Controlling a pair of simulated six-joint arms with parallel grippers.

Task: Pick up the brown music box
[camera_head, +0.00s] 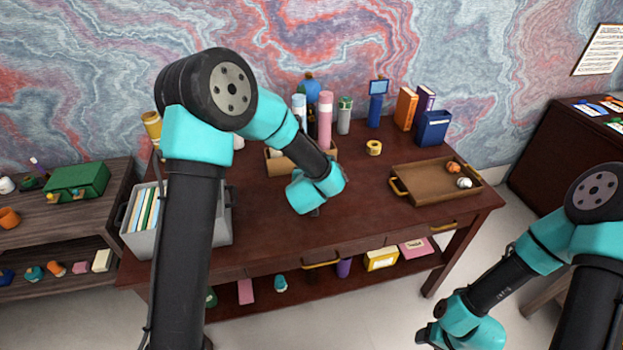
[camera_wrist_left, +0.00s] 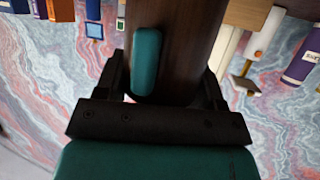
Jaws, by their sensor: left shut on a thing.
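In the left wrist view a dark brown block, the brown music box (camera_wrist_left: 183,45), stands between the fingers of my left gripper (camera_wrist_left: 165,85). The gripper is shut on it. A teal rounded piece (camera_wrist_left: 146,60) shows against its face; I cannot tell if it is part of the box. In the head view my left wrist hangs over the middle of the desk and hides the box and the fingers. My right gripper (camera_head: 426,335) is at the lower right, in front of the desk, and its jaws are too small to read.
The dark red desk (camera_head: 370,240) bears a brown tray (camera_head: 415,190) with two small balls at the right and a grey file bin (camera_head: 150,240) at the left. Bottles and books line its back. A yellow tape roll (camera_head: 374,147) lies behind clear desk surface.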

